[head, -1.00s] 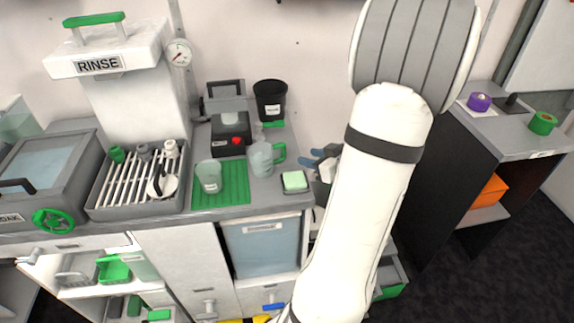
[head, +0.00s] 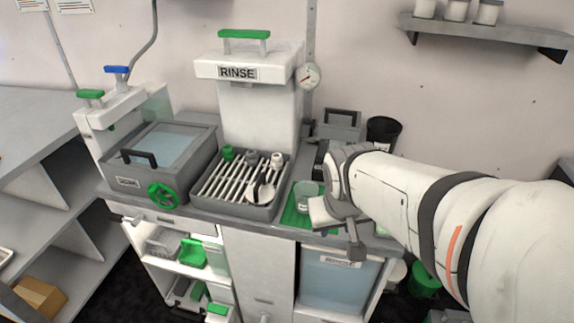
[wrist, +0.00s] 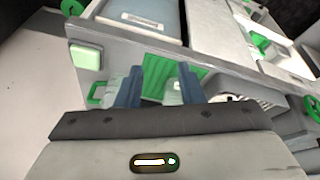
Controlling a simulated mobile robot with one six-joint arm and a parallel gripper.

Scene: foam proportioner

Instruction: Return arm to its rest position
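My arm (head: 400,195) reaches in from the right in the head view, bent across the counter's right part. My gripper (wrist: 160,80) shows two blue fingers standing apart in the wrist view, with nothing clearly held between them. In the head view the gripper hangs in front of the green mat and hides part of it. A clear cup (head: 304,196) stands on the green mat (head: 291,216), just left of the gripper. The cup also shows beyond the fingers in the wrist view (wrist: 172,92). The green-handled mug is mostly hidden in the head view.
The rack tray (head: 243,210) holds several utensils below the rinse tower (head: 258,110). A lidded basin (head: 160,160) with a green wheel stands left. A black bin (head: 382,132) is behind my arm. A wall shelf (head: 490,35) holds several jars. A sponge (wrist: 88,57) lies near the counter edge.

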